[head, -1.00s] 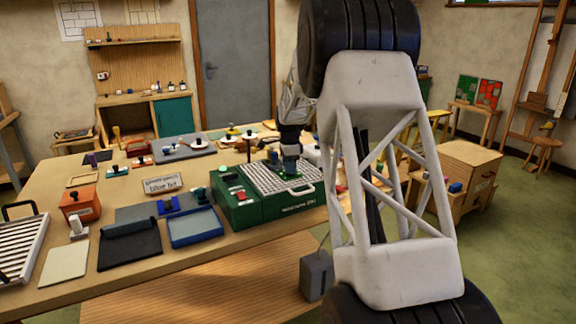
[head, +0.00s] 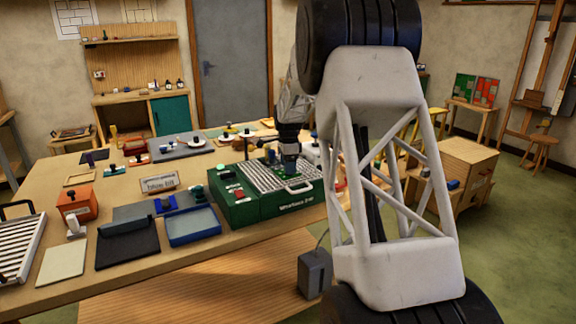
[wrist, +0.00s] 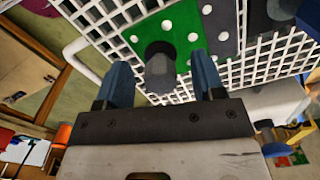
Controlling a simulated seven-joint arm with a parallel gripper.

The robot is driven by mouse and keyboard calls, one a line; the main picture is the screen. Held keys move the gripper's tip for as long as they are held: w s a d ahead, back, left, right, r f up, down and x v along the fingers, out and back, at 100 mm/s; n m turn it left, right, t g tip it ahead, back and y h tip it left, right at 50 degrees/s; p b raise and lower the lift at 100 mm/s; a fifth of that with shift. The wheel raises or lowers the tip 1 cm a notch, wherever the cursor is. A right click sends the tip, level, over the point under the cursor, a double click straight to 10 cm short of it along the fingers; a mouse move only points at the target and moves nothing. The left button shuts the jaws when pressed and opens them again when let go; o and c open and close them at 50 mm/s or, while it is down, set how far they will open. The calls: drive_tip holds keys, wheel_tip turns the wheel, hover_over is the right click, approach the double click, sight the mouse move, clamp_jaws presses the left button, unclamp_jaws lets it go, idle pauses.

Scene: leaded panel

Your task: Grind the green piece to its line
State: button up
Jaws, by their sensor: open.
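The green piece (wrist: 180,28) lies flat on the white grid (wrist: 120,20) of the grinder in the wrist view. It has pale round dots and a dark grey knob (wrist: 160,68) standing on it. My gripper (wrist: 162,80) is open, with its two blue fingers on either side of the knob and gaps between. I cannot tell the exact height of the fingertips. In the head view my gripper (head: 289,160) is above the grid of the green grinder (head: 246,213), and the green piece is mostly hidden there. No grinding line can be made out.
A blue tray (head: 194,241), a dark mat (head: 128,250) and an orange box (head: 77,205) stand left of the grinder. A dark slab (head: 182,147) and small knobbed pieces lie behind. A grey dotted piece (wrist: 218,18) lies beside the green one.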

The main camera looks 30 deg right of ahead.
drive_tip(key=shift+r, duration=0.15)
drive_tip(key=shift+r, duration=3.75)
drive_tip(key=shift+s+a+r, duration=0.15)
drive_tip(key=shift+a, duration=0.05)
drive_tip(key=s+a+r+n+t, duration=0.1)
drive_tip(key=s+a+r+n, duration=0.35)
drive_tip(key=s+a, duration=0.6)
drive_tip(key=s+a+r+n, duration=0.3)
drive_tip(key=s+a+n, duration=0.2)
drive_tip(key=s+a, duration=0.55)
drive_tip(key=s+a+f+n, duration=0.2)
drive_tip(key=s+a+n, duration=0.1)
drive_tip(key=s, duration=0.7)
drive_tip(key=s+a+f+n+t, duration=0.1)
drive_tip(key=s+a+f+n, duration=0.2)
drive_tip(key=s, duration=0.7)
drive_tip(key=s+a+f+n, duration=0.2)
drive_tip(key=s+n, duration=0.3)
drive_tip(key=s, duration=0.6)
drive_tip(key=shift+a+f+t, duration=0.3)
drive_tip(key=shift+a+f, duration=0.1)
drive_tip(key=shift+a, duration=0.15)
